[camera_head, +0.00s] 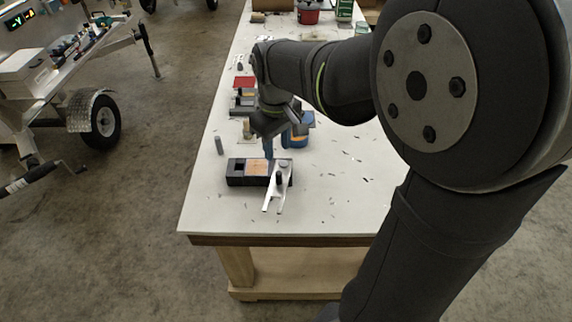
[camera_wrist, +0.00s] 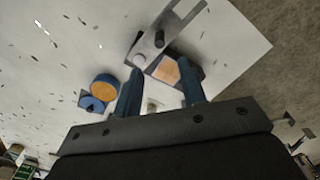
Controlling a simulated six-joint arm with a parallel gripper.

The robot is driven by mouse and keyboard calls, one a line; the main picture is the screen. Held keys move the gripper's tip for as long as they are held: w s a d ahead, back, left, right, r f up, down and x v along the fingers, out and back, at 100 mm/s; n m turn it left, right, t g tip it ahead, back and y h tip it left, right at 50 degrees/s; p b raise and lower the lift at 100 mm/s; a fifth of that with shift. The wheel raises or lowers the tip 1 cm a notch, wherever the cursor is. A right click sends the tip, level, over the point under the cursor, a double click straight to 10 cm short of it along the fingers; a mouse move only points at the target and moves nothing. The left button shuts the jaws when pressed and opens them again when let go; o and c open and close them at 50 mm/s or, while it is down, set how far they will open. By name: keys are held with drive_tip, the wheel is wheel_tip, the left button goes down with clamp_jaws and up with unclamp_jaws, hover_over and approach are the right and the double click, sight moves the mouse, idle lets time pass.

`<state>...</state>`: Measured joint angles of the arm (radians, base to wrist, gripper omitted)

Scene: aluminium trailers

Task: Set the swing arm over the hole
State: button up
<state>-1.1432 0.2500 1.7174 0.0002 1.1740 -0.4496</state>
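A dark block (camera_head: 235,180) with an orange-tan pad lies near the front of the white table. The silver swing arm (camera_head: 272,196) lies across the block's right end and points toward the front table edge. A dark knob stands on it. In the wrist view the swing arm (camera_wrist: 158,38) extends beyond the block (camera_wrist: 207,71), beside the tan pad. My gripper (camera_head: 268,153) is above and just behind the block, pointing down. In the wrist view its blue fingers (camera_wrist: 160,84) are apart with nothing held between them. I cannot make out the hole clearly.
A blue round object (camera_head: 298,140) stands behind the block, right of my gripper. A grey cylinder (camera_head: 219,145) stands to the left. A red-topped item (camera_head: 244,82) and other parts lie farther back. Metal chips litter the table (camera_head: 340,195), otherwise clear to the block's right.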

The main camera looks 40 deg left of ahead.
sight(278, 172)
wheel_tip(278, 172, down, 10)
drive_tip(key=shift+f, duration=0.1)
idle(0.4)
clamp_jaws()
